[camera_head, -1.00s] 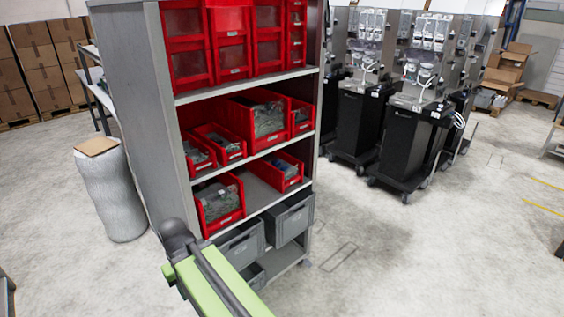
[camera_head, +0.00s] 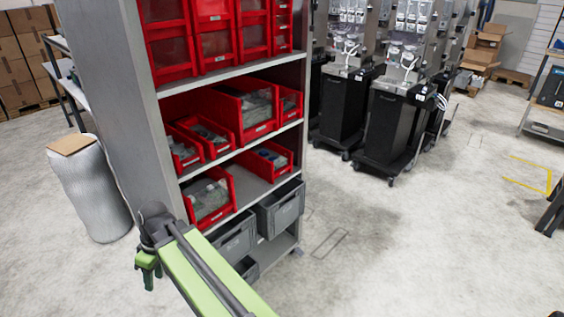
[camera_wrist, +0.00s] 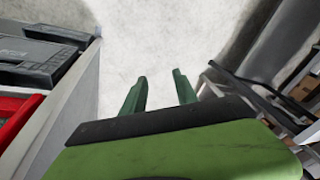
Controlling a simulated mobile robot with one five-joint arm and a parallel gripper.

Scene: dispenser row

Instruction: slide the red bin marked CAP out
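Several red bins stand on the grey shelf unit. On the middle shelf are a large bin (camera_head: 248,110) and smaller bins (camera_head: 207,138); on the shelf below are a left bin (camera_head: 210,197) and a right bin (camera_head: 267,160). Their labels are too small to read, so I cannot tell which is marked CAP. My gripper (camera_head: 148,282) hangs at the lower left of the head view, in front of the shelf unit and apart from the bins. In the wrist view its two green fingers (camera_wrist: 160,76) are apart with only floor between them.
The shelf unit's grey side panel (camera_head: 112,100) rises at left. Grey crates (camera_head: 281,208) fill the lowest level. A wrapped roll (camera_head: 92,190) stands left of the shelf. Black machines (camera_head: 395,120) stand behind at right. The floor at the front right is clear.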

